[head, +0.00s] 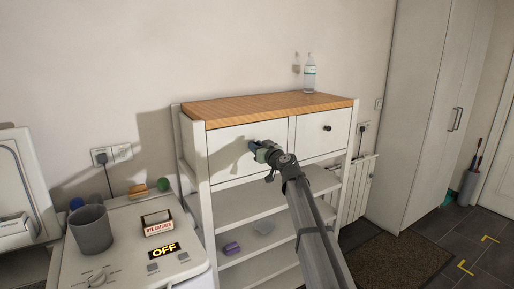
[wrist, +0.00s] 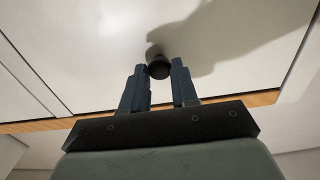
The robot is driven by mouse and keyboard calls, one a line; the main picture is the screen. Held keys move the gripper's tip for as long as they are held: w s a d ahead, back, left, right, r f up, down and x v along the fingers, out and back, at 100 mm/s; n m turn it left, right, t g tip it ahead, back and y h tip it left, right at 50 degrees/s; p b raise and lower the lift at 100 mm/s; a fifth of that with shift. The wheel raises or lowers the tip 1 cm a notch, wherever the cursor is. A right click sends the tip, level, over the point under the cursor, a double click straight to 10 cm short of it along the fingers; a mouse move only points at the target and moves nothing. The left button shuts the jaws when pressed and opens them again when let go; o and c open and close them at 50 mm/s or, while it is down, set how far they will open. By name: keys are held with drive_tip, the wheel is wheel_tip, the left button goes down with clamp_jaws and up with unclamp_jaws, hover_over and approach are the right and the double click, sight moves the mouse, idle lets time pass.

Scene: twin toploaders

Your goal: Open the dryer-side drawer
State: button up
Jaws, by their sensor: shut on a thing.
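A white cabinet with a wooden top (head: 270,105) has two drawers side by side. The left drawer (head: 228,160), on the side of the white appliance, looks flush with the cabinet front. The right drawer (head: 318,136) also looks shut and has a dark round knob (head: 327,128). In the wrist view, the two fingers of my gripper (wrist: 160,74) are shut on the left drawer's dark knob (wrist: 158,68), one on each side. The knob is hidden in the head view.
A white appliance (head: 130,245) at left carries a grey cup (head: 91,229), an OFF sign (head: 164,250) and small items. A clear bottle (head: 309,74) stands on the cabinet top. Open shelves below hold a purple item (head: 231,248). A tall wardrobe (head: 425,110) stands at right.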

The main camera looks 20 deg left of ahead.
clamp_jaws()
drive_tip(key=shift+s+d, duration=0.1)
drive_tip(key=v, duration=2.2)
drive_tip(key=shift+s+d, duration=0.15)
drive_tip(key=shift+s, duration=0.05)
drive_tip(key=o, duration=0.8)
unclamp_jaws()
drive_tip(key=shift+r, duration=0.1)
drive_tip(key=v, duration=1.2)
drive_tip(key=shift+d, duration=0.1)
